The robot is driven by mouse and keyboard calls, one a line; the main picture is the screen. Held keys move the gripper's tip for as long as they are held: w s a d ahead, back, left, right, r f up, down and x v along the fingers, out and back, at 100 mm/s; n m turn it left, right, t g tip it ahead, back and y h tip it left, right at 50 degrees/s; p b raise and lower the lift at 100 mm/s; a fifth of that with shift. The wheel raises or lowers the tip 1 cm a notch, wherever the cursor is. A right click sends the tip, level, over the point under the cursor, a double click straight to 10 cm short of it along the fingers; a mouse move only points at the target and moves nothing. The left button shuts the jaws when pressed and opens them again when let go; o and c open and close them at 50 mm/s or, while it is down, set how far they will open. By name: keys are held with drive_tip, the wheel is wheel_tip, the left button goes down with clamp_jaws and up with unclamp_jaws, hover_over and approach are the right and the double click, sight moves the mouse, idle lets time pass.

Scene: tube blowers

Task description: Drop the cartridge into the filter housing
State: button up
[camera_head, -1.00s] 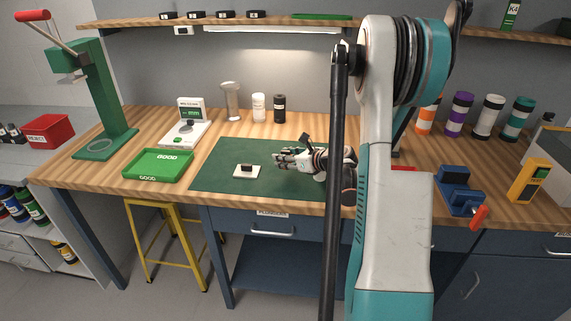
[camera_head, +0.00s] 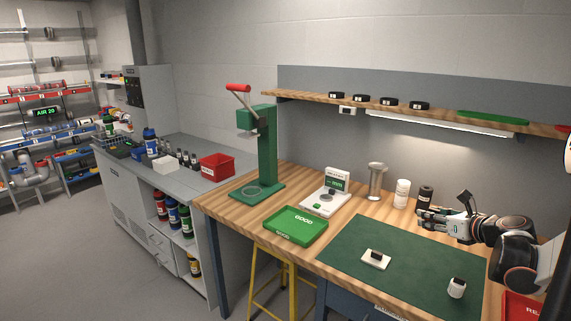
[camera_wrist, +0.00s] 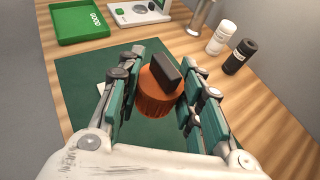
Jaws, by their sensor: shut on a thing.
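My gripper (camera_head: 440,222) is shut on an orange-brown cylinder with a black block on top, which I take for the cartridge (camera_wrist: 157,97). In the wrist view the gripper (camera_wrist: 158,85) has one finger on each side of it. In the head view the held cylinder is hidden or too dark to make out, and the gripper appears over the right part of the green mat (camera_head: 400,235). A steel cylinder with a flared top (camera_head: 376,182) stands behind the mat; I cannot tell whether it is the filter housing.
A white plate with a black block (camera_head: 376,262) and a small white piece (camera_head: 456,289) lie on the mat. A white bottle (camera_head: 401,194) and black bottle (camera_head: 425,197) stand behind it. To the left are a green GOOD tray (camera_head: 296,233), a scale (camera_head: 325,201) and a green press (camera_head: 266,160).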

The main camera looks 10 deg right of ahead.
drive_tip(key=w+a+f+n+y, duration=0.1)
drive_tip(key=a+f+n+y, duration=0.1)
drive_tip(key=a, duration=3.5)
drive_tip(key=shift+w+f+n+g+y, duration=0.2)
drive_tip(key=shift+n+g+y, duration=0.1)
drive_tip(key=shift+y, duration=0.2)
drive_tip(key=shift+w+r, duration=0.1)
